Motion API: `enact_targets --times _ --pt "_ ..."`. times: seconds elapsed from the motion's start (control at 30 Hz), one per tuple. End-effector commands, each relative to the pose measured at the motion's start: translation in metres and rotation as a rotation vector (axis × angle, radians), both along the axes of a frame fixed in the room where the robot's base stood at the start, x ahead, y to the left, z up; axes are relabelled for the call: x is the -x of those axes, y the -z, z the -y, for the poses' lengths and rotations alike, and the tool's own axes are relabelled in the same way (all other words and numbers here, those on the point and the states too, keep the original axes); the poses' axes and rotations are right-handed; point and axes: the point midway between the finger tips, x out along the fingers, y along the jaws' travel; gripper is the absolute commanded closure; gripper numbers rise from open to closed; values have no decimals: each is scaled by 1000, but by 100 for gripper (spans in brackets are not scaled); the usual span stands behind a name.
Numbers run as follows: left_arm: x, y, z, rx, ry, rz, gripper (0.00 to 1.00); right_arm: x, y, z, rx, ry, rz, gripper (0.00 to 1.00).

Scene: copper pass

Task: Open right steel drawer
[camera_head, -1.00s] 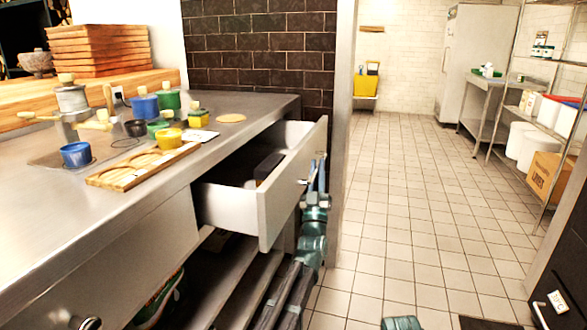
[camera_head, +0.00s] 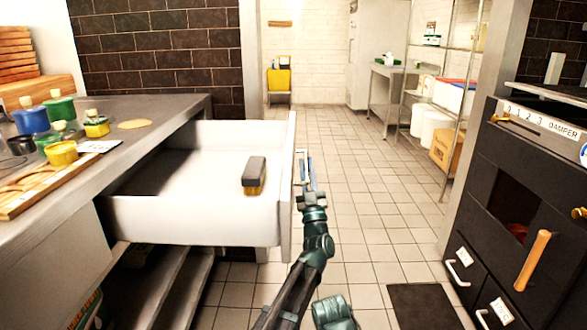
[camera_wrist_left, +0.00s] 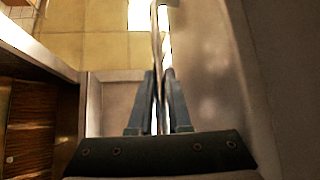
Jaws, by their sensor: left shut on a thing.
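The right steel drawer (camera_head: 200,215) stands well out from the steel counter, its white inside in plain view. A brush (camera_head: 254,175) with a grey-brown back and yellow bristles lies in it near the front panel. My left gripper (camera_head: 307,178) is at the outer face of the drawer front, shut on the bar handle. In the left wrist view the fingers (camera_wrist_left: 160,95) close around the metal handle (camera_wrist_left: 157,45), beside the steel front panel (camera_wrist_left: 215,80). The handle is mostly hidden in the head view. My right gripper is not in view.
The steel counter (camera_head: 165,112) carries paint-like jars and a wooden tray (camera_head: 30,190) at left. Open shelves lie below. A black oven (camera_head: 515,205) with a wooden handle stands at right. Tiled floor (camera_head: 370,190) between is clear apart from a dark mat (camera_head: 425,306).

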Motion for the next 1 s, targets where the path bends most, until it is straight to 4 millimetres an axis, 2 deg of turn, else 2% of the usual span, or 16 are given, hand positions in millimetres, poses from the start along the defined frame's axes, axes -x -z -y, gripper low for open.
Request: enact_targets --times 0.17,0.5,0.53,0.6,1.0 --pt "0 0 6 1 -1 1 100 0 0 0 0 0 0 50" --pt "0 0 6 1 -1 1 100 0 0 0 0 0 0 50" --pt "0 0 6 1 -1 1 80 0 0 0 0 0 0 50" --pt "-1 0 6 0 0 1 72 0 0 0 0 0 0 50" --pt "1 3 4 1 -1 0 72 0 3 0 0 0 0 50"
